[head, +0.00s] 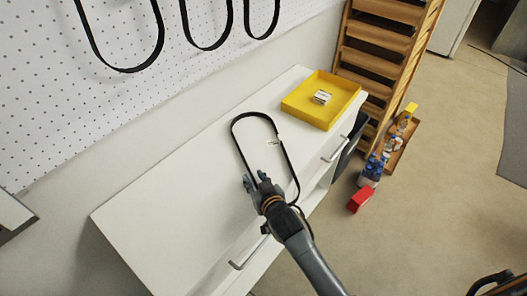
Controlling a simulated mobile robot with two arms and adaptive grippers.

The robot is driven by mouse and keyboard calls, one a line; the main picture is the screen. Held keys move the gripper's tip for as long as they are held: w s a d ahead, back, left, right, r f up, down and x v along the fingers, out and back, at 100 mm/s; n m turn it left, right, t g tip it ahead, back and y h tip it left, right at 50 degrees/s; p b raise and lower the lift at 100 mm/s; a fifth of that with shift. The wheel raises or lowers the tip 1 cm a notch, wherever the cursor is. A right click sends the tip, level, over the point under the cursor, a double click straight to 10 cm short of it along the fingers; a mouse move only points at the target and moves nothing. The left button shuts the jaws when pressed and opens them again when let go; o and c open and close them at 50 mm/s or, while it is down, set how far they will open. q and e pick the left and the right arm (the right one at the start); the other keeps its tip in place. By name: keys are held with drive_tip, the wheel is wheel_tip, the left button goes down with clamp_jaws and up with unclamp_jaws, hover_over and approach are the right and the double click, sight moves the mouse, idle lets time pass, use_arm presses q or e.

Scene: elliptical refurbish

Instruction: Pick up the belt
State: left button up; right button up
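A thin black belt (235,142) lies as a long loop on the white cabinet top (165,220), with a small white tag near its right strand. My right gripper (256,181) is over the near end of the loop, its two fingers apart. The left strand runs up to the fingertips; I cannot tell whether it passes between them or under them. The gripper hides part of the loop's near end. The right strand comes down to the right of the gripper. My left gripper is not in view.
A yellow tray (292,104) with a small white box stands at the cabinet's far right end. Black belts (126,69) hang on the white pegboard behind. A wooden rack (374,60), bottles (371,169) and a red box (360,199) stand to the right. The cabinet's left part is clear.

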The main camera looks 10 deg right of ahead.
drive_tip(key=shift+w+f, duration=0.1)
drive_tip(key=shift+w, duration=0.05)
clamp_jaws()
drive_tip(key=shift+r, duration=0.2)
